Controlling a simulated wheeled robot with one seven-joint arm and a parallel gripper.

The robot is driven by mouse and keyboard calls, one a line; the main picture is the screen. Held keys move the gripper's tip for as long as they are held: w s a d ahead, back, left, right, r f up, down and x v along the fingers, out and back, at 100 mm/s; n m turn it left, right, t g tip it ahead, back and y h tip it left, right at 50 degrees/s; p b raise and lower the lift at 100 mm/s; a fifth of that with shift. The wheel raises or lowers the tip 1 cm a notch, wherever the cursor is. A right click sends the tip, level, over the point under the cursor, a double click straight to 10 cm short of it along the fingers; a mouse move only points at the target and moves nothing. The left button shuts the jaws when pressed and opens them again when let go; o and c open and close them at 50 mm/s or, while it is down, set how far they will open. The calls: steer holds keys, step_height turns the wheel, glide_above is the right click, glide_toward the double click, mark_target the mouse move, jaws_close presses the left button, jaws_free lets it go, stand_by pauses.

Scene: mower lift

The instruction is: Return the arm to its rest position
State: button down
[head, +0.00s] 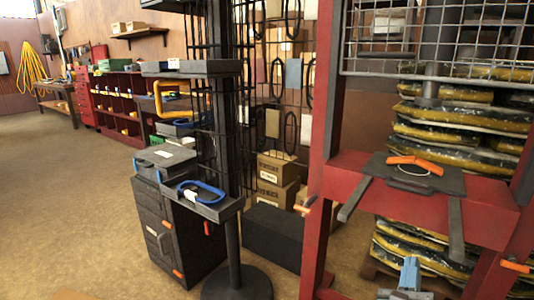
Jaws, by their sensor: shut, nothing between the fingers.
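The red lift frame (328,120) stands at the right, with a wide red crossbeam (355,181). A dark plate (450,182) with an orange handle (415,163) sits on the crossbeam. Two dark bars (456,222) reach forward from it. I cannot make out my arm or my gripper in the head view. A small blue-grey part (410,274) shows low near the bottom edge; I cannot tell what it belongs to.
A black stand (234,250) with shelves and a round base stands at centre, beside a dark cabinet (185,225). A black box (272,236) and cartons (277,168) stand behind. Stacked bags (430,150) lie behind the frame. The floor at left (60,200) is clear.

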steer(key=s+a+r+m+g+y+p, duration=0.1)
steer(key=s+a+r+m+y+p, duration=0.1)
steer(key=s+m, duration=1)
steer(key=s+a+r+m+g+y+p, duration=0.1)
steer(key=s+m+y, duration=0.4)
steer(key=s+m, duration=0.6)
steer(key=s+a+r+m+g+y+p, duration=0.1)
steer(key=s+a+r+m+y+p, duration=0.2)
steer(key=s+m, duration=0.9)
steer(key=s+a, duration=0.1)
steer(key=s, duration=0.6)
steer(key=shift+a+m+y, duration=0.25)
steer(key=shift+m+y, duration=0.05)
steer(key=shift+y, duration=0.1)
steer(key=shift+f, duration=0.1)
